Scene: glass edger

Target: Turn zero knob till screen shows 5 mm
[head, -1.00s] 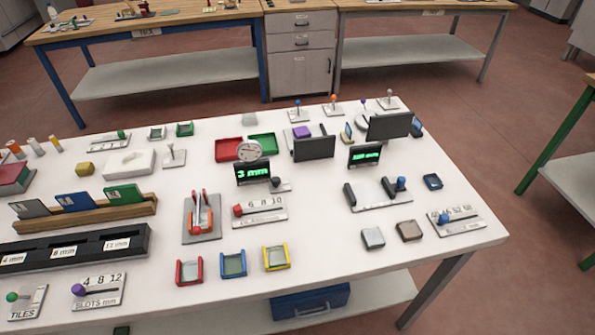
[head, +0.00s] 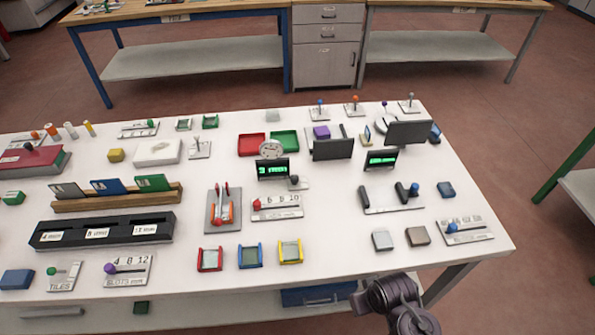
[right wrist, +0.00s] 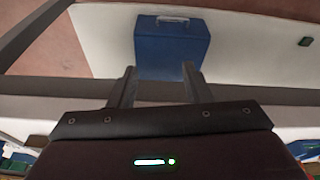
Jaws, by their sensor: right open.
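A small black screen (head: 272,169) with green text stands mid-table below a round white dial (head: 271,149). Its text is blurred now and looks like 3 mm. A dark knob (head: 294,180) sits on a light plate just right of the screen; I cannot read a zero label on it. A second green-lit screen (head: 380,160) stands farther right, its text unreadable. My right arm shows at the table's front edge in the head view. In the right wrist view my right gripper (right wrist: 157,74) is open and empty, well away from the knob. My left gripper is out of view.
A slider plate (head: 277,207) with a red knob lies in front of the screen. A dark monitor (head: 332,149) stands to its right. Red, blue and yellow holders line the front. A blue case (right wrist: 172,50) sits on the lower shelf.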

